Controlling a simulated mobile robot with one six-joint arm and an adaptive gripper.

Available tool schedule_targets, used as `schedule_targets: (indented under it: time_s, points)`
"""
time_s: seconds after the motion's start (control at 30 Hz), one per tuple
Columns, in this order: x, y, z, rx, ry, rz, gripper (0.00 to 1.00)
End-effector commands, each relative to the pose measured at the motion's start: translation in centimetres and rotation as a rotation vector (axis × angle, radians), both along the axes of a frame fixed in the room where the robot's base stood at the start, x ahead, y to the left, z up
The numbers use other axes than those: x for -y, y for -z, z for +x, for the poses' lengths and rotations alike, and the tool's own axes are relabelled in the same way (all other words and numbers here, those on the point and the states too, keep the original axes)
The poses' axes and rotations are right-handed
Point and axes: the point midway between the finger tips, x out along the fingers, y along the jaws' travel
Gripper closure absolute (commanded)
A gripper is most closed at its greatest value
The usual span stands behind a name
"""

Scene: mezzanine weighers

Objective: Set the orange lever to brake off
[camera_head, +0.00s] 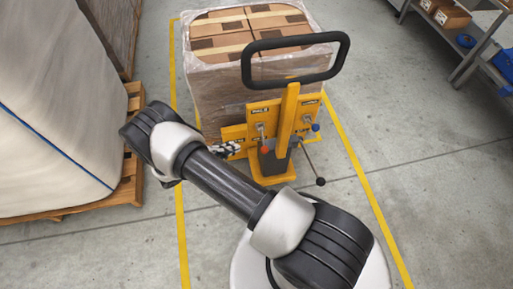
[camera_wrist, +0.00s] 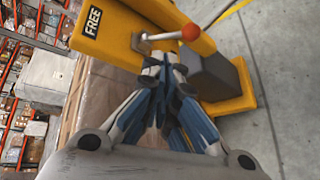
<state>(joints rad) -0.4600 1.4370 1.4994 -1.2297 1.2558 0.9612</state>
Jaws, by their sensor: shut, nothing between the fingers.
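The orange lever has a round orange knob (camera_head: 265,149) and hangs low on the left of the yellow panel (camera_head: 297,119) of a pallet truck in the head view. In the wrist view the lever (camera_wrist: 165,36) is a grey metal rod from a pivot at left to the orange knob at right. A black label reading FREE (camera_wrist: 92,22) is left of the pivot. My gripper (camera_wrist: 165,66) is shut and empty, its tips just below the rod in the picture; I cannot tell whether they touch. In the head view my gripper (camera_head: 234,149) is left of the knob.
A black loop handle (camera_head: 296,81) rises above the panel. A blue-knobbed lever (camera_head: 316,127) and a black-knobbed rod (camera_head: 320,181) are at its right. Wrapped cartons (camera_head: 219,96) stand behind. A covered load (camera_head: 55,100) is at left.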

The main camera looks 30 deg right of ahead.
Motion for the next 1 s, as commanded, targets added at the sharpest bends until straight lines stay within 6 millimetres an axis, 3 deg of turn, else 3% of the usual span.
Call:
schedule_targets:
  time_s: [0.03,0.1,0.3,0.77,1.0]
  points:
    - [0.0,1.9,-0.5,-0.006,-0.027,-0.021,1.00]
    - [0.0,3.7,-0.8,-0.005,-0.061,-0.042,1.00]
    - [0.1,6.6,-1.6,0.000,-0.117,-0.071,1.00]
    - [0.3,7.0,-1.6,0.000,-0.125,-0.076,1.00]
    - [3.3,8.1,-0.8,-0.001,-0.121,-0.076,1.00]
